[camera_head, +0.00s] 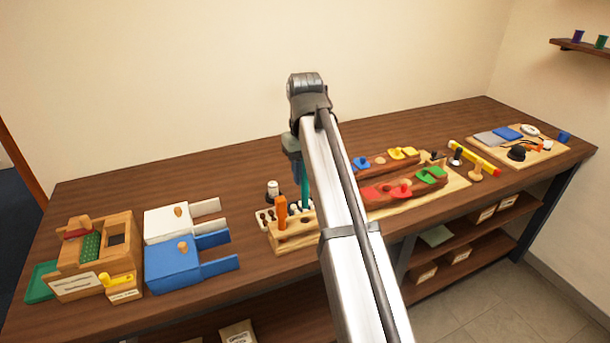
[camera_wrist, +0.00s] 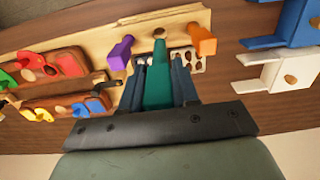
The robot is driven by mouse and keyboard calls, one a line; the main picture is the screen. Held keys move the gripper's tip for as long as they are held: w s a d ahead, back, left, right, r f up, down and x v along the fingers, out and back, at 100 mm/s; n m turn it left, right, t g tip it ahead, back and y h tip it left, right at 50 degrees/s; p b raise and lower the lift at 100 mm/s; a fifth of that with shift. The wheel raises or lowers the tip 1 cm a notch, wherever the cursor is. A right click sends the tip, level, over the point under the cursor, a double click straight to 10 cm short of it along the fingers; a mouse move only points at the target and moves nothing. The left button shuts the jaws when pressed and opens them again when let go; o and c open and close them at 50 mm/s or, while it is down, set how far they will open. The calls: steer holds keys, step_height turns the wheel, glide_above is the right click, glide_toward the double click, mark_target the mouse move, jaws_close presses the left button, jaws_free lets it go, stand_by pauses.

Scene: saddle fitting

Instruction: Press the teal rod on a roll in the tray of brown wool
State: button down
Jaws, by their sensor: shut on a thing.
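My gripper (camera_head: 295,152) is above the light wooden tool rack (camera_head: 297,243) near the middle of the bench. In the wrist view its dark fingers (camera_wrist: 158,68) are closed on the teal rod (camera_wrist: 157,92). The rod also shows in the head view (camera_head: 305,186), pointing down toward the rack; my arm covers part of it there. I cannot tell whether its lower end touches the rack. Two long brown pieces with coloured parts (camera_head: 407,191) lie on a board to the right. I cannot tell which thing is the tray of brown wool, nor pick out a roll.
An orange-handled tool (camera_head: 281,211) stands in the rack; a purple-handled one (camera_wrist: 120,52) shows in the wrist view. White (camera_head: 168,226) and blue (camera_head: 171,268) blocks and a wooden box (camera_head: 112,262) stand left. A yellow-red bar (camera_head: 475,158) lies right. My arm hides the middle.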

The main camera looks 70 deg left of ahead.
steer(key=c, duration=1.4)
jaws_free()
steer(key=c, duration=0.3)
steer(key=s+a+f, duration=0.3)
steer(key=s+a, duration=0.5)
steer(key=s, duration=0.1)
steer(key=shift+w+a+f, duration=0.15)
steer(key=shift+f, duration=2.5)
steer(key=shift+f, duration=1.1)
steer(key=shift+r, duration=3.55)
